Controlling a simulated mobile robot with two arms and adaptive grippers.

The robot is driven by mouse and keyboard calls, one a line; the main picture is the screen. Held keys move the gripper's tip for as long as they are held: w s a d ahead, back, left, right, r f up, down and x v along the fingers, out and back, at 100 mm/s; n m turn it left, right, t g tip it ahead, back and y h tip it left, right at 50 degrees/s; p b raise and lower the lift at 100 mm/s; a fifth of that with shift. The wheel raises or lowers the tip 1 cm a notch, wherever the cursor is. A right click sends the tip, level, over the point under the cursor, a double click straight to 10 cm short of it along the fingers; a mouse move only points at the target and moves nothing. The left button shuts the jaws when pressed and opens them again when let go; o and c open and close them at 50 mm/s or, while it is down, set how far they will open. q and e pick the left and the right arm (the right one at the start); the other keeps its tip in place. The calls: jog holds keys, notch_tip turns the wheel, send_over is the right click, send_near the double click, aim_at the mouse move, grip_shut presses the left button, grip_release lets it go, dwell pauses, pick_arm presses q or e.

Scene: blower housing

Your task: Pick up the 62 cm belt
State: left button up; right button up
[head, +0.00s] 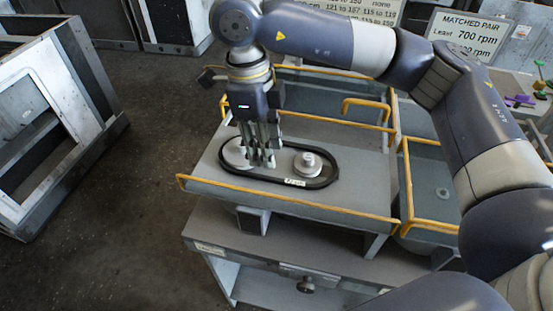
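A black belt (325,180) forms a long loop in the head view, lying on a grey tray (350,202) with a yellow rim. A small white label is on its near side, too small to read. Inside the loop are two pale pulleys, a left one (233,153) and a right stepped one (308,162). My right gripper (259,163) points down at the left pulley, partly hiding it and the belt's far side. Whether its fingers touch the pulley or belt, or are open, I cannot tell. My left gripper is not in view.
The tray stands on a grey workbench (215,225) with a drawer. A second yellow-railed tray (430,180) is to the right. Signs (466,38) stand at the back, one reading "MATCHED PAIR". A metal frame (60,110) stands at left, with clear floor between.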

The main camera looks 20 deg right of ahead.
aim_at(270, 177)
jog(key=shift+d+f+p, duration=0.25)
jog(key=shift+f+p, duration=0.05)
jog(key=shift+f, duration=0.95)
jog(key=shift+f+p, duration=0.3)
notch_tip(270, 177, down, 3)
jog(key=shift+s+f+p, duration=0.1)
jog(key=shift+f+p, duration=0.1)
jog(key=shift+p, duration=0.7)
jog(key=shift+d+f, duration=0.15)
jog(key=shift+f, duration=0.4)
grip_shut()
